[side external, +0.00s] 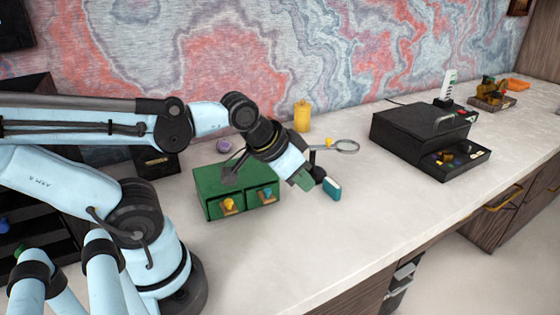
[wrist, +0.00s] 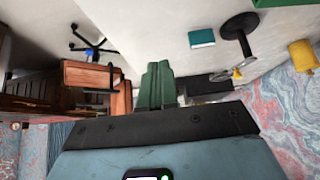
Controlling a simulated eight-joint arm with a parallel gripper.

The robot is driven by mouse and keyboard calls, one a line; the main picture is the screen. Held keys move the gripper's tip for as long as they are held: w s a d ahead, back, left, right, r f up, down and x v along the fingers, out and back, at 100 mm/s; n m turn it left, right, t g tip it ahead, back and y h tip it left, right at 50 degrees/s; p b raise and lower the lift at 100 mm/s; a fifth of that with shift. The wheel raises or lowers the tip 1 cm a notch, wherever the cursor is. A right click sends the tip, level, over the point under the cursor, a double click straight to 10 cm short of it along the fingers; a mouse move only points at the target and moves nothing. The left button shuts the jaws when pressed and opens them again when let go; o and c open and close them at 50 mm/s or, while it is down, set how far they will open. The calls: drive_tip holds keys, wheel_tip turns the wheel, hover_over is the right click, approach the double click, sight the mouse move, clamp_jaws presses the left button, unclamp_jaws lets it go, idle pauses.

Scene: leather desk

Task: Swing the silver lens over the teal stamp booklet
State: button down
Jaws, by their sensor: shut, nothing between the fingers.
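The silver lens (side external: 347,146) is a ring on a thin arm with a yellow knob (side external: 329,142), held on a dark stand (side external: 317,172). It reaches out to the right of the stand and appears apart from the booklet, up and right of it in the side view. The teal stamp booklet (side external: 332,189) stands or lies on the desk just right of the stand base; it also shows in the wrist view (wrist: 201,38). My gripper (side external: 303,182), with green fingers, is shut and empty, left of the booklet and partly in front of the stand. The fingers also show in the wrist view (wrist: 157,85).
A green two-drawer box (side external: 212,190) sits close left of my gripper. A yellow canister (side external: 302,117) stands behind the lens.

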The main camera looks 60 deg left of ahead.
sight(329, 139)
idle(0.4)
